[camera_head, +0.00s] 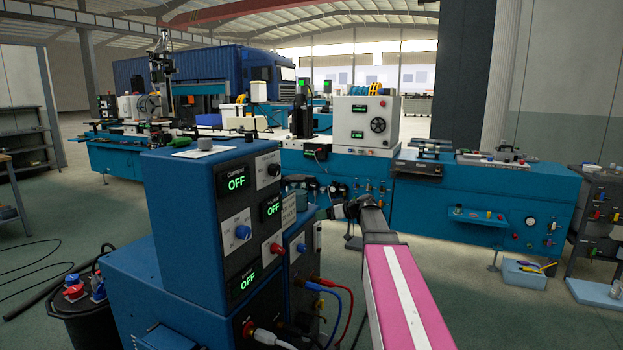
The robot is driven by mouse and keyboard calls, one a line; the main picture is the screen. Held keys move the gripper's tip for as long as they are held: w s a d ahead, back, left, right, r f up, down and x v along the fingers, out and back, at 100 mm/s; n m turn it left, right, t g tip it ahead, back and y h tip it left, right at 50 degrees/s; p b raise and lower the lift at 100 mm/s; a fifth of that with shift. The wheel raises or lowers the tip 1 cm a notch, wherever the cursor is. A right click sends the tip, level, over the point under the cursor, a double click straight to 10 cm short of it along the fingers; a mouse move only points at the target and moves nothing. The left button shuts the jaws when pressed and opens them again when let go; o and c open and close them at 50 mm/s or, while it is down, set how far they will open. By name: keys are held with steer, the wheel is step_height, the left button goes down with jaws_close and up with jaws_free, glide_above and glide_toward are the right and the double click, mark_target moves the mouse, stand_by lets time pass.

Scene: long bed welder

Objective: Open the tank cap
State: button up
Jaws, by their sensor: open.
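The control unit's front has several knobs and green "OFF" displays. Red and blue cables (345,300) hang at its lower right. The long blue welder bench (480,195) stands behind. A black bin (85,315) with red and blue plugs stands at left.

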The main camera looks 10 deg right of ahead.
mark_target(315, 177)
steer(key=w+d+r+n+t+y, duration=0.1)
steer(key=w+d+r+y, duration=0.15)
steer(key=r, duration=0.35)
steer(key=w+d+r+n+t+y, duration=0.1)
steer(key=w+d+r+n+t, duration=0.15)
steer(key=r, duration=0.45)
steer(key=shift+m+g+h, duration=0.25)
steer(key=shift+m+g, duration=0.1)
steer(key=x, duration=1)
steer(key=shift+w+a+f, duration=0.1)
steer(key=shift+w+f, duration=0.15)
steer(key=shift+f, duration=0.05)
jaws_close()
